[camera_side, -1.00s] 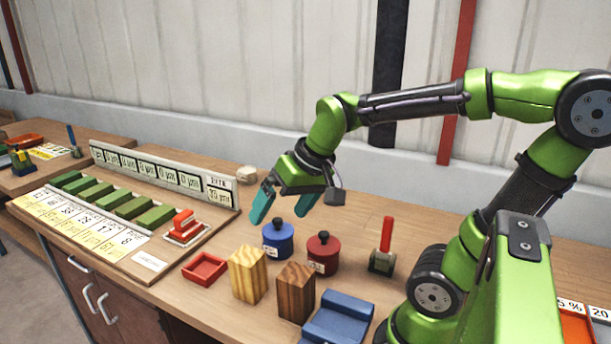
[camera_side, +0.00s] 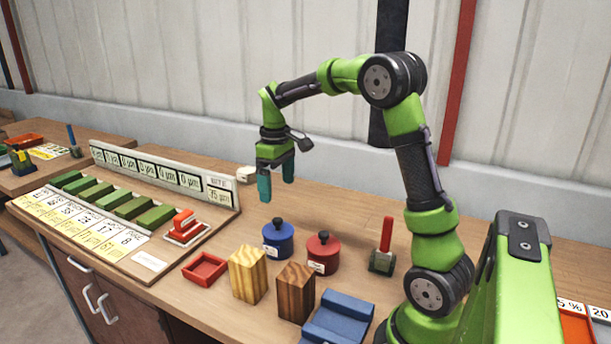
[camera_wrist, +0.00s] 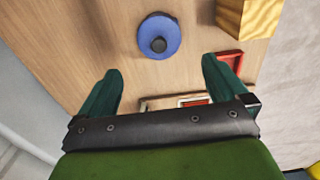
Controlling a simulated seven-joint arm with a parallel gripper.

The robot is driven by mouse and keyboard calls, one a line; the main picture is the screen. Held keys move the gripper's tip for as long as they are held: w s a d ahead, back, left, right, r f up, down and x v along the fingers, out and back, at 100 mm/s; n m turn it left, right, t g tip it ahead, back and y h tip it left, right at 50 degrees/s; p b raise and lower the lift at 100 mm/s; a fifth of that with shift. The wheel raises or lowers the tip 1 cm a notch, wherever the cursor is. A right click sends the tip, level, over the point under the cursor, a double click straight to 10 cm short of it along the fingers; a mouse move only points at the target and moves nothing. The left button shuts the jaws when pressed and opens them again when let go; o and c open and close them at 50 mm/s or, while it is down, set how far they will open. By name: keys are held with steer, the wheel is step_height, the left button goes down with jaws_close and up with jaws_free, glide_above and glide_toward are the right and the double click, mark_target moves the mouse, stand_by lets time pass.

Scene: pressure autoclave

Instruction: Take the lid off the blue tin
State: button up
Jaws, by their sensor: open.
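The blue tin (camera_side: 278,243) stands upright on the wooden bench, with its blue lid (camera_side: 278,227) and dark round knob on top. In the wrist view the lid (camera_wrist: 160,36) is seen from above, ahead of and between the fingers. My gripper (camera_side: 276,190) points down with teal fingers, above and slightly behind the tin in the side view. It is open and empty, touching nothing. Its fingers (camera_wrist: 160,78) also show spread in the wrist view.
A red tin (camera_side: 323,257) stands close to the right of the blue one. Two wooden blocks (camera_side: 247,275) (camera_side: 295,293), a red tray (camera_side: 204,269) and a blue cradle (camera_side: 338,320) lie in front. A red-handled tool (camera_side: 384,248) stands right.

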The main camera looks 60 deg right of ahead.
mark_target(279, 219)
step_height(279, 219, down, 12)
steer(key=shift+w+d, duration=0.1)
steer(key=shift+d, duration=0.05)
steer(key=c, duration=0.8)
